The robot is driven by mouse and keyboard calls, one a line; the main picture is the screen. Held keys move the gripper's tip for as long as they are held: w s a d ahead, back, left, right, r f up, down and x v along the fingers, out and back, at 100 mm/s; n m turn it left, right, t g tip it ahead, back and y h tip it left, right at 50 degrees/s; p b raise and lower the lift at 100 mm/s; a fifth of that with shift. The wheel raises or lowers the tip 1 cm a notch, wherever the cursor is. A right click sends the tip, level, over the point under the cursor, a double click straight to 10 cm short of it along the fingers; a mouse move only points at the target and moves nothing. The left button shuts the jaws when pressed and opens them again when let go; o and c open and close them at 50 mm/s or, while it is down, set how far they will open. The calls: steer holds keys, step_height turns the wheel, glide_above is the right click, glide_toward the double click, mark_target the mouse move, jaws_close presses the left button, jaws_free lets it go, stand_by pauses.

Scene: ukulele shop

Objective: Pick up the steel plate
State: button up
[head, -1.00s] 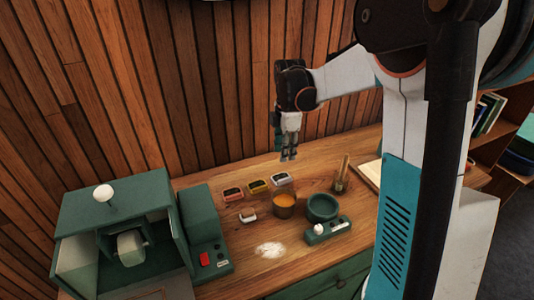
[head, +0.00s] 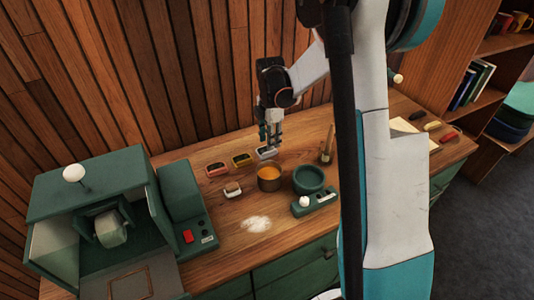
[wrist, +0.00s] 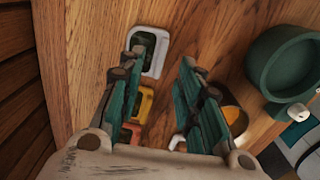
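No thing here is plainly a steel plate. The closest match is a small pale grey, rounded rectangular piece with a dark centre (head: 266,153), lying at the back of the wooden bench. It also shows in the wrist view (wrist: 161,65), partly behind a finger. My gripper (head: 273,138) points down above it, apart from it. In the wrist view my gripper (wrist: 167,54) has its two green fingers spread, with nothing held between them. Similar yellow (head: 242,160) and red (head: 216,170) pieces lie in a row to its left.
A cup with orange contents (head: 269,181), a green bowl (head: 309,184) and a green base with a white knob (head: 323,199) stand close in front. Upright wooden tools (head: 327,152) stand to the right. A green machine (head: 110,170) fills the left. A wooden wall is behind.

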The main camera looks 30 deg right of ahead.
step_height(320, 180, down, 5)
steer(key=shift+a+r+b, duration=0.1)
steer(key=shift+b, duration=0.75)
jaws_close()
